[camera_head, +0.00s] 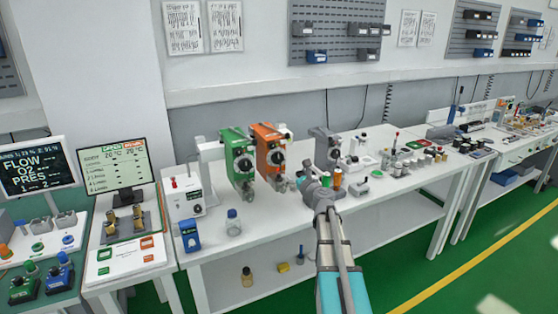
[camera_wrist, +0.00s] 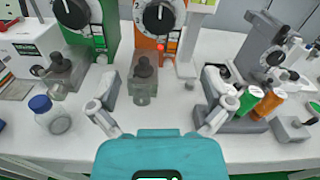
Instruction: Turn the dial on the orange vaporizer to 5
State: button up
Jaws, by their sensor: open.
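The orange vaporizer (camera_head: 268,140) stands upright on the white bench, to the right of a green vaporizer (camera_head: 233,150). Its round black dial (camera_head: 276,156) faces the front. In the wrist view the orange vaporizer (camera_wrist: 146,43) is at top centre, its upper part cut off. Its dial (camera_wrist: 159,16) shows a white pointer, but I cannot read the setting. My gripper (camera_wrist: 160,88) is open and empty, its fingers spread wide, in front of and below the dial, apart from it. In the head view my gripper (camera_head: 318,188) is right of the orange vaporizer.
A grey vaporizer-like unit (camera_wrist: 265,58) with green and orange bottles stands on the right. A blue-capped jar (camera_wrist: 50,115) stands left. Some bench surface in front is clear.

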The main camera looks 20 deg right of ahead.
aim_at(279, 158)
jog(key=shift+w, duration=0.1)
jog(key=w, duration=1.3)
jog(key=shift+w+a, duration=0.25)
jog(key=shift+w, duration=0.05)
jog(key=c, duration=0.9)
jog(key=shift+d, duration=0.25)
jog(key=shift+c, duration=0.5)
jog(key=shift+a, duration=0.2)
